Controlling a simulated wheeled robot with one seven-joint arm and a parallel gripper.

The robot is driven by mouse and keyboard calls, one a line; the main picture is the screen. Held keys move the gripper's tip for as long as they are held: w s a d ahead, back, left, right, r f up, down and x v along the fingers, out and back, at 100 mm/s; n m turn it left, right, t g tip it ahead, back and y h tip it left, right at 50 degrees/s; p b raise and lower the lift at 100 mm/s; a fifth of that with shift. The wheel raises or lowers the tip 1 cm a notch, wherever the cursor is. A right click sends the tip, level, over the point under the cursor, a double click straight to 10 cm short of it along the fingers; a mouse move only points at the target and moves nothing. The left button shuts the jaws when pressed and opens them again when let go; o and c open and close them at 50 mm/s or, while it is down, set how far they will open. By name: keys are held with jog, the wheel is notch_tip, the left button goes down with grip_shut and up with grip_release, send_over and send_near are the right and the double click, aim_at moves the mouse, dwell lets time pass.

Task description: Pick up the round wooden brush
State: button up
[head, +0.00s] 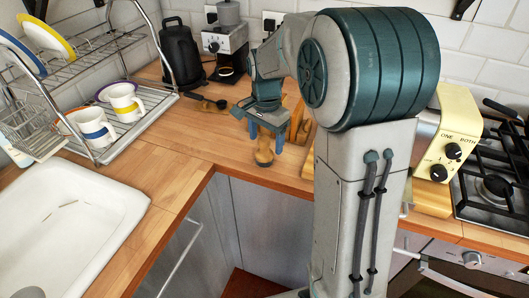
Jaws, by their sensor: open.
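The round wooden brush (264,154) stands on the wooden counter near the inner corner of its front edge. My gripper (267,138) points down right over it, with its blue fingers apart. The upper part of the brush shows between or just behind the fingertips; I cannot tell whether they touch it. Nothing is visibly lifted.
A wooden block (299,118) stands close to the right of my gripper. A dark spoon (214,102), black kettle (181,52) and coffee machine (226,45) are behind. A dish rack (140,127) and white sink (70,230) are left; a yellow toaster (452,130) and hob (495,187) are right.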

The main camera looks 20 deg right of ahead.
aim_at(265, 151)
notch_tip(265, 151, down, 5)
jog(key=shift+w+a+f, duration=0.1)
jog(key=shift+a+f, duration=0.05)
jog(key=c, duration=1.1)
